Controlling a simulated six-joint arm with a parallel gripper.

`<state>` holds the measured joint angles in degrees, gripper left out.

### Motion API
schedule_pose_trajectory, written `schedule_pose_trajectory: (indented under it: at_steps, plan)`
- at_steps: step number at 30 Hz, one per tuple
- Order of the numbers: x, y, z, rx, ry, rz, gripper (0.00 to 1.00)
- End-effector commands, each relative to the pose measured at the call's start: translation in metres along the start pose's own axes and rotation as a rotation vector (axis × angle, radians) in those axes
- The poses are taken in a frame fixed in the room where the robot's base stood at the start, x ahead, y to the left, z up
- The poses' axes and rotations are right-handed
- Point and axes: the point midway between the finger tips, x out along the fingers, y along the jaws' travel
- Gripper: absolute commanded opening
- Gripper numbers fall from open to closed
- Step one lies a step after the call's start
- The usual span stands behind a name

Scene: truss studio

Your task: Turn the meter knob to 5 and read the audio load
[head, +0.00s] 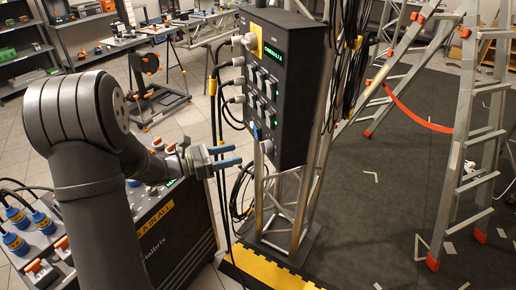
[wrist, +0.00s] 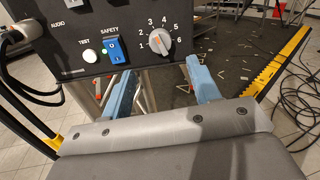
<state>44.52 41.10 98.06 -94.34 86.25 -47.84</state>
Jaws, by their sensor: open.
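The meter knob (wrist: 160,44) is grey and sits at the lower right of a black panel (wrist: 80,40), inside a dial numbered 1 to 6. Its orange mark points upward, toward about 4; the exact setting is hard to tell. The black box (head: 285,80) hangs on a truss in the head view. A small green display (head: 283,53) is lit near its top; I cannot read its text surely. My gripper (head: 235,155) is open and empty, just in front of the box's lower part. In the wrist view its blue fingers (wrist: 158,75) stand apart, below and either side of the knob.
A blue safety switch (wrist: 113,51) and a pale test button (wrist: 90,56) sit left of the knob. Cables (head: 222,100) hang left of the box. A ladder (head: 470,140) stands at right. A black case (head: 170,235) stands below my arm.

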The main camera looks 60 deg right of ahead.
Motion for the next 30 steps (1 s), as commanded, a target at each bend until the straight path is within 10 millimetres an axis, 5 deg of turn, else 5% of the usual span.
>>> schedule_pose_trajectory:
  at_steps: [12,26,30]
  plan:
    - [0.077,0.0,0.0,0.002,0.0,-0.002,0.56]
    - [0.09,0.0,0.0,0.001,0.0,0.0,0.56]
    - [0.09,0.0,0.0,0.001,0.0,0.0,0.3]
